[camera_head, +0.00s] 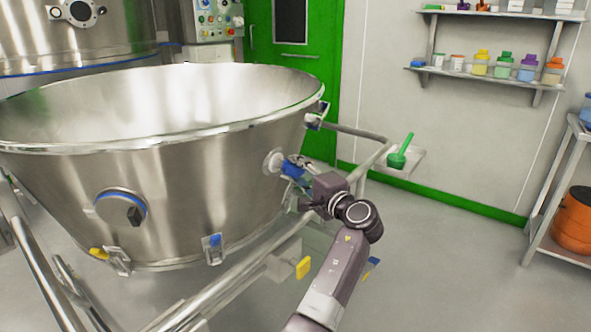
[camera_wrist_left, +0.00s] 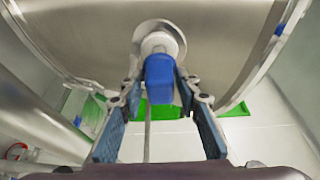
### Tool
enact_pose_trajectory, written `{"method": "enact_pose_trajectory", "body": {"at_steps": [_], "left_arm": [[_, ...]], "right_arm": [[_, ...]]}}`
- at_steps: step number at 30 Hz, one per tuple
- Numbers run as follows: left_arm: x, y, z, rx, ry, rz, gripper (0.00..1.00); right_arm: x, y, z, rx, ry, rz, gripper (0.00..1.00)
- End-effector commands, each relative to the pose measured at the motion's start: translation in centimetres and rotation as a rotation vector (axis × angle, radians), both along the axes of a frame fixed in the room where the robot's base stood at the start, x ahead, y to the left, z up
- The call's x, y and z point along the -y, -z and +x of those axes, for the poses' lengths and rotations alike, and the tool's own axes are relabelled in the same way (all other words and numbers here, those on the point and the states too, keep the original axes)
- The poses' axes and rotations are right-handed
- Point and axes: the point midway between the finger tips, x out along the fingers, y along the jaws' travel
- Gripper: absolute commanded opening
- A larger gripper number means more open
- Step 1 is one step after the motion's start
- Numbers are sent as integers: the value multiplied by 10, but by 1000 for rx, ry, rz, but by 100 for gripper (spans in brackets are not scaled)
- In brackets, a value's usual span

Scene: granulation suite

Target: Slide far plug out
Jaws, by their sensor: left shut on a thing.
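The far plug (camera_head: 292,169) is blue with a pale round collar and sticks out of the right side of the big steel bowl (camera_head: 190,170). My left gripper (camera_head: 302,176) reaches it from the lower right and is shut on its blue end. In the left wrist view the blue plug (camera_wrist_left: 159,76) lies between my two fingertips (camera_wrist_left: 160,92), its white collar still against the round port in the bowl wall. My fingers partly hide the plug in the head view. My right gripper is not in view.
A steel frame with rails (camera_head: 230,290) runs below the bowl, with a yellow handle (camera_head: 303,268). A green scoop (camera_head: 400,154) rests on a small tray (camera_head: 408,165) to the right. Open floor lies beyond.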

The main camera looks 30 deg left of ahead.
Motion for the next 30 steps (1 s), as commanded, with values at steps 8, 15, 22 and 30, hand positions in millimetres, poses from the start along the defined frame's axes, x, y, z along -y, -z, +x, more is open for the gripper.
{"method": "enact_pose_trajectory", "body": {"at_steps": [8,15,22,30], "left_arm": [[1,-1,1,4,4,0,41],[4,-1,-1,3,4,1,41],[35,0,-15,4,7,-2,41],[65,-1,-31,2,5,0,41]], "right_arm": [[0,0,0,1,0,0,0],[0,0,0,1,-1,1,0],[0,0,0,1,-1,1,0],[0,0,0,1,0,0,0]]}}
